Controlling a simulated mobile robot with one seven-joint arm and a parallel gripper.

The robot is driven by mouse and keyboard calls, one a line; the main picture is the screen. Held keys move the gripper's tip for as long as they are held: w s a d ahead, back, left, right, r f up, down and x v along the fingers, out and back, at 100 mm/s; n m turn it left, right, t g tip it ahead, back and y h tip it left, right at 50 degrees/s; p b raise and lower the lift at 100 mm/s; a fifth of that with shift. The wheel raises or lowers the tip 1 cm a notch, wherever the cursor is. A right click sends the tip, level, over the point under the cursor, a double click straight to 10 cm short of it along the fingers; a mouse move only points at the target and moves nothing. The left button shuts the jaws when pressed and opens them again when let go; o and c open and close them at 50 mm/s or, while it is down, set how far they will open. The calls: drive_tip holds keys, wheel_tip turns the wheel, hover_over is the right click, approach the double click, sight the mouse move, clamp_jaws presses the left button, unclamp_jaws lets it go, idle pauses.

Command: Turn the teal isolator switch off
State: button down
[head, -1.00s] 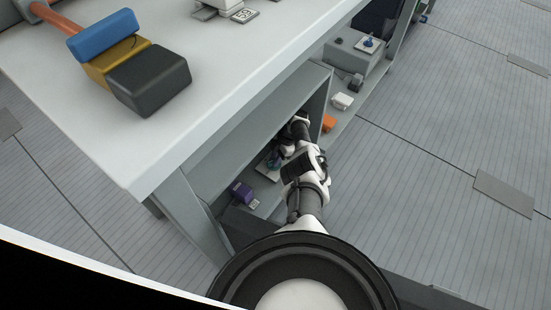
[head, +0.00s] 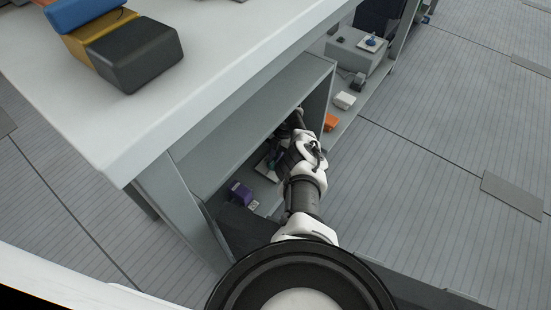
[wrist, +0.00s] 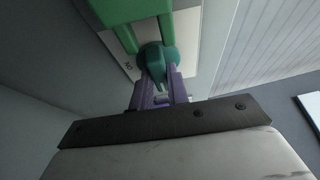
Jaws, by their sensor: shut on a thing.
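In the wrist view the teal isolator switch (wrist: 155,60) sits on a white plate (wrist: 189,40) beside green blocks or rails (wrist: 176,28). Its handle points down the picture towards my gripper. My gripper's purple fingers (wrist: 161,93) are on both sides of the handle's end and shut on it. Dark lettering (wrist: 127,67) that seems to read ON is on the plate, left of the switch. In the head view my arm reaches into a grey lower compartment. There the arm hides the switch and the fingertips, and part of a white plate (head: 265,168) shows beside it.
A grey partition (head: 323,100) stands right of my arm, and the counter (head: 200,95) overhangs the compartment. A purple box (head: 240,193) lies nearer in the compartment. Orange (head: 331,121) and white (head: 344,100) items lie beyond the partition. Open floor (head: 440,130) is at the right.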

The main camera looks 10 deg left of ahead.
idle(0.3)
drive_tip(key=c, duration=1.4)
unclamp_jaws()
drive_tip(key=shift+o, duration=0.2)
